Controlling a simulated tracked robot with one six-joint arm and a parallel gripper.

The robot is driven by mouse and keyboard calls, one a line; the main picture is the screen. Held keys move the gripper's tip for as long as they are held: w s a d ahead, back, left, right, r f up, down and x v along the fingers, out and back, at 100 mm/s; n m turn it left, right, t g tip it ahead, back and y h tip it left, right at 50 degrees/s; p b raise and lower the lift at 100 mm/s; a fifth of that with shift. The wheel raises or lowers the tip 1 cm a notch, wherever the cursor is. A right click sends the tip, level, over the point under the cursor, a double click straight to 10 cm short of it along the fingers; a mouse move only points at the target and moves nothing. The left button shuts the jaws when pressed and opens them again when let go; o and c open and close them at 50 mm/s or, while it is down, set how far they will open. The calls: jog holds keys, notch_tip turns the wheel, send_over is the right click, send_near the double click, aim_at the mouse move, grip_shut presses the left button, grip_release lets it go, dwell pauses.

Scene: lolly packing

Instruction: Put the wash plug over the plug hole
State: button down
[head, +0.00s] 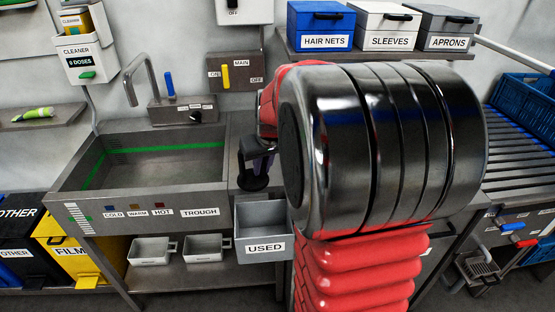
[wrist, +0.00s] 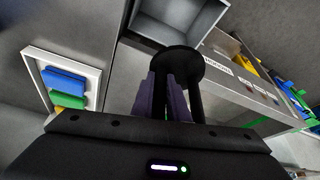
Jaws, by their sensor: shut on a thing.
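The wash plug is a dark disc with a stem. In the wrist view the plug (wrist: 170,60) stands out beyond my gripper (wrist: 164,92), whose purplish fingers are shut on its stem. In the head view my gripper (head: 255,163) holds the plug (head: 252,183) low, disc downward, just right of the trough (head: 215,198) and above the counter beside it. The steel trough has a green line around its inside. I cannot make out the plug hole in either view; my arm and the trough's front wall hide parts of the scene.
The grey USED bin (head: 264,246) hangs at the front below my gripper and also shows in the wrist view (wrist: 190,14). A tap (head: 136,82) rises behind the trough. A white-rimmed tray with blue and green items (wrist: 67,88) lies left in the wrist view.

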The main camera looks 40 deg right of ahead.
jog(key=w+a+f+n, duration=0.1)
jog(key=w+a+f, duration=0.1)
jog(key=a, duration=0.6)
jog(key=w+a+f+n, duration=0.1)
jog(key=w+a+f, duration=0.2)
jog(key=a, duration=0.5)
jog(key=w+a+f+n+y, duration=0.1)
jog(key=w+a+f, duration=0.1)
jog(key=a+f, duration=0.3)
jog(key=a, duration=0.4)
jog(key=shift+w, duration=0.35)
jog(key=shift+s, duration=0.1)
